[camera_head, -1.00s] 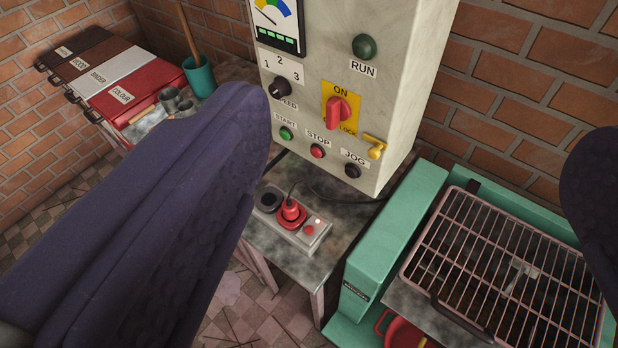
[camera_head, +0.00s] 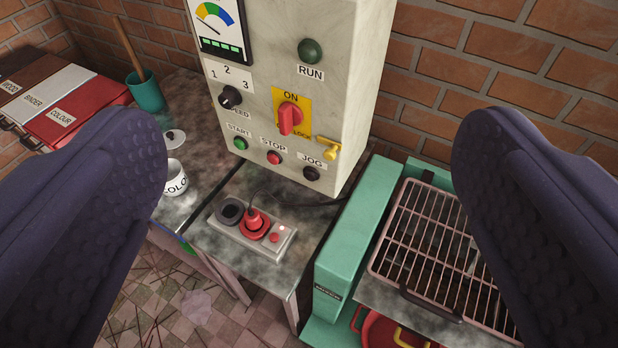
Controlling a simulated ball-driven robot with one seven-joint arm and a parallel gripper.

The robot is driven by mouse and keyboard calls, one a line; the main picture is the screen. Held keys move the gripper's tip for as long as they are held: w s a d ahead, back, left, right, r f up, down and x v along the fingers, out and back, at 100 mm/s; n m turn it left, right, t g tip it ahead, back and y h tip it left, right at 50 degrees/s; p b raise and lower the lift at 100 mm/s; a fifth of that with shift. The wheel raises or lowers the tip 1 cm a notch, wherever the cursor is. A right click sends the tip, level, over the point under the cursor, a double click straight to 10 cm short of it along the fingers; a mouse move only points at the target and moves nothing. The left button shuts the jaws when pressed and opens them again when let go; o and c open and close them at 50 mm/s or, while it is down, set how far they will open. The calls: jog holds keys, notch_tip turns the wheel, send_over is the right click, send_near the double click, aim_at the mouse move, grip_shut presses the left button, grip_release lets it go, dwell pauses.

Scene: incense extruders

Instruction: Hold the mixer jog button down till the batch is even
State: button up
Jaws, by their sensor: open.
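The black jog button (camera_head: 311,173) sits at the lower right of the grey control box (camera_head: 352,60), under its JOG label. My gripper (camera_head: 310,150) is open and empty, its two dark padded fingers wide apart at the left and right of the picture. The jog button shows between the fingers, and neither finger appears to touch it. The teal mixer (camera_head: 345,240) with a wire grille (camera_head: 425,235) stands to the right of the box. The batch itself cannot be made out through the grille.
Green start (camera_head: 240,143) and red stop (camera_head: 274,157) buttons sit left of jog. A red isolator knob (camera_head: 290,117) and yellow padlock (camera_head: 328,147) are above. A socket strip (camera_head: 252,230) with a red plug lies on the bench. A white pot (camera_head: 175,180) stands beside the left finger.

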grip_shut()
dwell(1.5)
